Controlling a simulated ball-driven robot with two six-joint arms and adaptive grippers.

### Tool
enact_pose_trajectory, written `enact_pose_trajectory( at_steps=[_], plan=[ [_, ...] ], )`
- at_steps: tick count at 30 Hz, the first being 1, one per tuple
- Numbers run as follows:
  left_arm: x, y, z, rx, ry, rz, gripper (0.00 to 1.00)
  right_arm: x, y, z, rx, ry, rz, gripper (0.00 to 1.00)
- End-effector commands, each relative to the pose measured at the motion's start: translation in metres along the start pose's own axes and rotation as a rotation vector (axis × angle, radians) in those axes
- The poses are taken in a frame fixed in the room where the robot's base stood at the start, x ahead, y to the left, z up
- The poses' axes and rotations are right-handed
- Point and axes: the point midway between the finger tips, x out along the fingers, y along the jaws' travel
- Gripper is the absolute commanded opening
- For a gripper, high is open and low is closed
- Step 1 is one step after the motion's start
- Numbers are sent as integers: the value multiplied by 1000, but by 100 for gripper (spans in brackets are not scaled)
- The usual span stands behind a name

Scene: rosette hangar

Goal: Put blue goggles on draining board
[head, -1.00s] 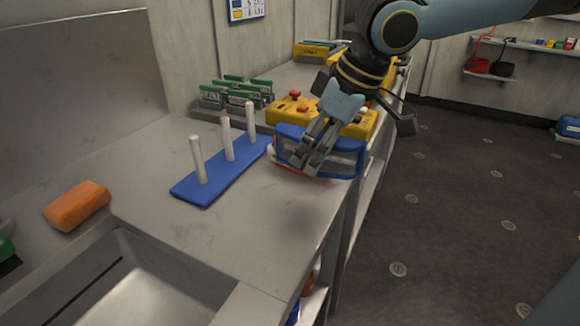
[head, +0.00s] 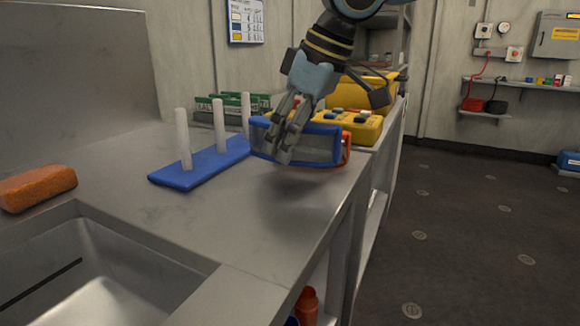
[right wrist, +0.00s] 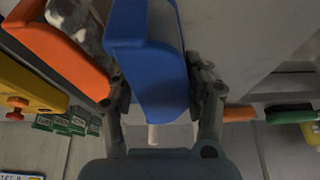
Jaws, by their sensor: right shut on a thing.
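The blue goggles (head: 318,148) have a blue frame and a grey see-through lens. My right gripper (head: 282,150) is shut on them, its fingers over the lens side in the head view. In the right wrist view the blue frame (right wrist: 150,65) sits between the fingers. The goggles are over the grey steel draining board (head: 250,215) beside the sink, with a soft shadow below them; they look slightly raised. An orange piece (right wrist: 60,50) shows beside the blue frame; I cannot tell whether it belongs to the goggles. My left gripper is not in view.
A blue base with white pegs (head: 190,172) stands left of the goggles. A yellow box with buttons (head: 362,130) and green-labelled blocks (head: 215,108) are behind. An orange block (head: 38,188) lies by the sink (head: 110,275). The steel in front is clear to its right edge.

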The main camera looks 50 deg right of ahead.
Motion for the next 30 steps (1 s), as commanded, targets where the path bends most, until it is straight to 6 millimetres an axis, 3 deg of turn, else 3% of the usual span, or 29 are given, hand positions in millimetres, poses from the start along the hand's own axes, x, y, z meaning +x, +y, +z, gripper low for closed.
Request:
enact_pose_trajectory(
  at_steps=[4,16,17,18,30],
  plan=[
    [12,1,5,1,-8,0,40,26,0,12,0,-6,-1,17],
    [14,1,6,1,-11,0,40,30,0,13,0,-2,-1,17],
    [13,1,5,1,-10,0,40,30,0,13,0,-1,-1,54],
    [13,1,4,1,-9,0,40,29,0,13,0,-1,-1,59],
    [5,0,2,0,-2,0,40,20,0,10,2,1,-1,60]
  ],
)
